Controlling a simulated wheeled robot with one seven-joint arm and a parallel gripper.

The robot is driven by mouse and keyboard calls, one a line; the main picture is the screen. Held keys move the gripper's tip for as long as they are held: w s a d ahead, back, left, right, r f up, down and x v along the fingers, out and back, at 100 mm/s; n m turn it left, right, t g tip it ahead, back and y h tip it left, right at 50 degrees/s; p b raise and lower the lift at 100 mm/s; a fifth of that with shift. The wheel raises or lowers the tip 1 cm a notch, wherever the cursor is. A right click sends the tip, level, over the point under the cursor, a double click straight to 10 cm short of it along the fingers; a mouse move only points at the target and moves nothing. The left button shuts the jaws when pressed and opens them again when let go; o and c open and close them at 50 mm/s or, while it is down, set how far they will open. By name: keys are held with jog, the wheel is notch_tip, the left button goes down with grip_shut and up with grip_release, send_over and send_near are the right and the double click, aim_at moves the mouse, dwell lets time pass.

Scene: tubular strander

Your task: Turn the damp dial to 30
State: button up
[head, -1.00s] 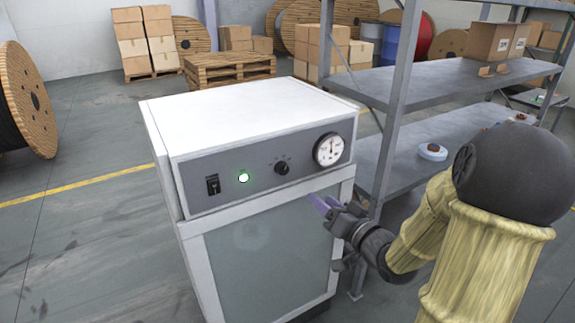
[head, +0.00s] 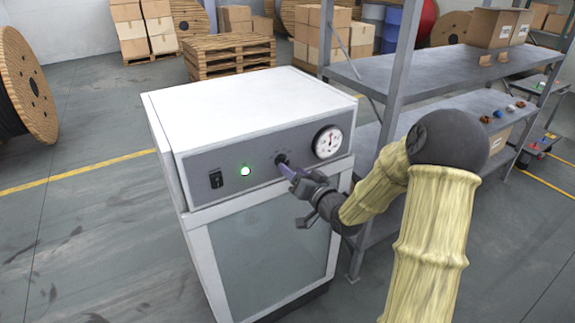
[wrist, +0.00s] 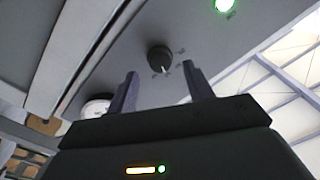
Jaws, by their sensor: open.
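The damp dial is a small black round knob (head: 281,159) on the grey front panel of a white cabinet (head: 250,100). In the wrist view the knob (wrist: 160,59) shows a pale pointer line, with small marks around it too blurred to read.
A round white gauge (head: 328,142) sits right of the knob. A lit green lamp (head: 245,171) and a black switch (head: 216,180) sit to its left. A grey metal shelf (head: 430,80) stands close on the right. The floor left of the cabinet is clear.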

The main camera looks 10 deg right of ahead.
jog(key=x, duration=0.3)
jog(key=shift+w+a, duration=0.1)
jog(key=shift+w, duration=0.2)
jog(key=shift+c, duration=0.2)
jog(key=c, duration=0.9)
jog(key=shift+c, duration=0.2)
